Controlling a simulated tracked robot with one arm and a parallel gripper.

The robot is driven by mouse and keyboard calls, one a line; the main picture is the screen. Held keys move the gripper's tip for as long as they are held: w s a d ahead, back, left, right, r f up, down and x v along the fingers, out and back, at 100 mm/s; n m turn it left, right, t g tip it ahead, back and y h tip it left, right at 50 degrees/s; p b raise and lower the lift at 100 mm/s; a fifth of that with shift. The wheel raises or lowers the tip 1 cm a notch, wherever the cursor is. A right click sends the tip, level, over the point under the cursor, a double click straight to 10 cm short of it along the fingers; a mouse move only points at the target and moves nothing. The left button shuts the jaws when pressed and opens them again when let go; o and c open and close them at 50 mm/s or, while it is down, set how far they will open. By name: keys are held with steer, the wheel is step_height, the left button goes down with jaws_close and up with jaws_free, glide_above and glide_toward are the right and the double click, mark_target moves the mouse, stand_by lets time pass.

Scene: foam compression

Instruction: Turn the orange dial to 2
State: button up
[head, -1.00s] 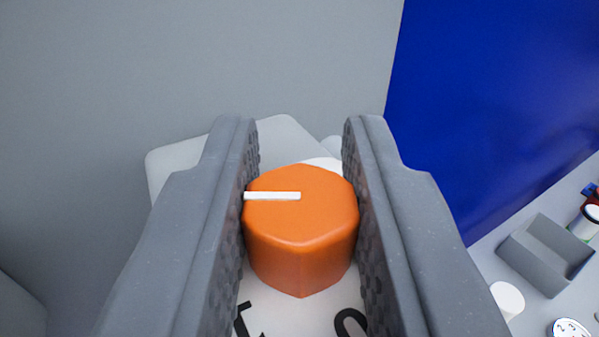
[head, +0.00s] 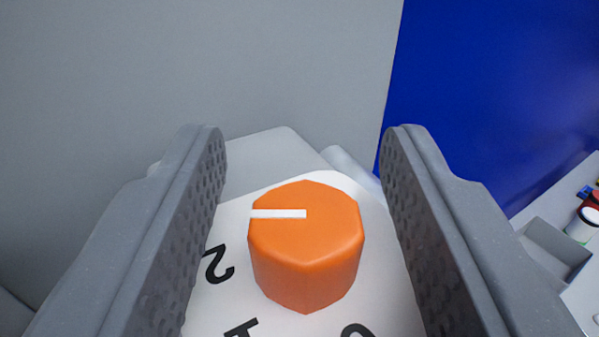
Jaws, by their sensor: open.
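The orange dial (head: 306,262) is a faceted knob with a white pointer line on its top. It sits on a white dial face (head: 215,300) with black numbers. The pointer line (head: 278,213) points left in the picture, somewhat above the black 2 (head: 217,265). A 1 and a 0, both partly cut off, show along the bottom edge. My gripper (head: 304,150) is open, with one finger on each side of the dial. A clear gap shows between each finger and the dial.
A grey wall (head: 200,60) stands behind the dial and a blue panel (head: 490,90) at the right. At the far right a grey tray (head: 552,250) and a small white-topped container (head: 583,224) stand on a light surface.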

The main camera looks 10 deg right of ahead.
steer(key=b+v, duration=0.3)
steer(key=v, duration=1)
steer(key=shift+s, duration=0.4)
steer(key=shift+w+a, duration=0.1)
steer(key=w+d+r+y+b, duration=0.1)
steer(key=w+r+y+b, duration=0.15)
steer(key=r, duration=0.45)
steer(key=w+d+r+y+b, duration=0.1)
steer(key=d+r+y+b, duration=0.15)
steer(key=r, duration=0.45)
steer(key=s+d+r+n+y+b, duration=0.1)
steer(key=s+d+r, duration=0.1)
steer(key=r, duration=0.4)
steer(key=s+d+r+n+y+b, duration=0.1)
steer(key=s+d+r+y, duration=0.15)
steer(key=r, duration=0.25)
steer(key=s+d+r+g+h+b, duration=0.1)
steer(key=s+d+r+h+b, duration=0.1)
steer(key=s+d, duration=0.8)
steer(key=s+d+r+g+h+b, duration=0.1)
steer(key=s+d+r+h+b, duration=0.1)
steer(key=s+d+r+b, duration=0.2)
steer(key=s+d+r, duration=0.3)
steer(key=s+d, duration=0.3)
steer(key=s, duration=0.2)
steer(key=shift+d+n, duration=0.2)
steer(key=shift+n, duration=0.2)
steer(key=shift+s, duration=0.1)
